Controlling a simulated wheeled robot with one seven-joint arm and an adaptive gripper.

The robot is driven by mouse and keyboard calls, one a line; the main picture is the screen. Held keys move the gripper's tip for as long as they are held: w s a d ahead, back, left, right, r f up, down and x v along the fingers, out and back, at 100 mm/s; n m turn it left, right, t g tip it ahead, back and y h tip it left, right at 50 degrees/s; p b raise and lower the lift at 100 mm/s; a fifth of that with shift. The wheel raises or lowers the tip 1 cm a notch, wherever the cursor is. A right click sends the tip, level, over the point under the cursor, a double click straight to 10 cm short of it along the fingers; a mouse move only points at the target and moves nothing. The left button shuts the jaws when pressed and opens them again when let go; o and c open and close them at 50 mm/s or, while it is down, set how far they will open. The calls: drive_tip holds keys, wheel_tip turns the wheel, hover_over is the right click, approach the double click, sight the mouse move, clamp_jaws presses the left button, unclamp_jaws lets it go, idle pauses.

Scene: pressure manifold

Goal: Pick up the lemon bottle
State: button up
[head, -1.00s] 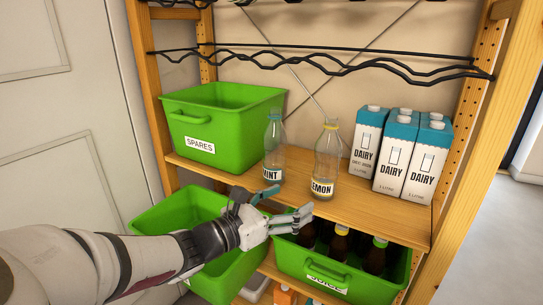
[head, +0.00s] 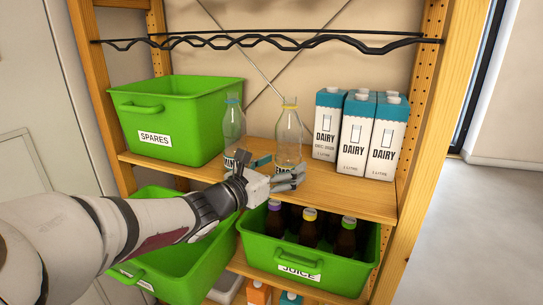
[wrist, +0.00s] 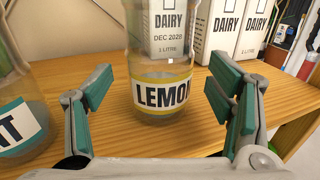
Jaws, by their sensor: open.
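The lemon bottle (head: 288,135) is clear glass with a yellow ring at the neck and stands upright on the wooden shelf (head: 345,194). In the wrist view its LEMON label (wrist: 163,95) is between and beyond the fingertips of my gripper (wrist: 165,90). My gripper (head: 277,172) is open, with one finger on each side of the bottle's line and no visible contact. In the head view the gripper covers the bottle's lower part. The mint bottle (head: 233,125), with a blue ring, stands just left; its label also shows in the wrist view (wrist: 18,130).
Several dairy cartons (head: 356,138) stand right of and behind the lemon bottle. A green spares crate (head: 178,118) stands left on the same shelf. Below are a green juice crate (head: 300,268) with dark bottles and another green crate (head: 190,262). A wavy black rack (head: 270,42) hangs above.

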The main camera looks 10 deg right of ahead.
sight(282, 151)
drive_tip(key=shift+b+x, duration=0.4)
drive_tip(key=shift+x, duration=0.8)
drive_tip(key=c, duration=1.3)
drive_tip(key=shift+r+p, duration=0.3)
drive_tip(key=shift+p, duration=0.1)
wheel_tip(282, 151, up, 3)
drive_tip(key=p, duration=0.4)
drive_tip(key=shift+r, duration=0.15)
drive_tip(key=s+a+p, duration=0.2)
drive_tip(key=s+p, duration=0.2)
drive_tip(key=s, duration=0.1)
drive_tip(key=s+a+p, duration=0.2)
drive_tip(key=s+p, duration=0.2)
drive_tip(key=s, duration=0.1)
drive_tip(key=s+a+r+p, duration=0.1)
drive_tip(key=s+a+p, duration=0.1)
drive_tip(key=s+p, duration=0.2)
drive_tip(key=shift+s+r, duration=0.1)
drive_tip(key=shift+s, duration=0.3)
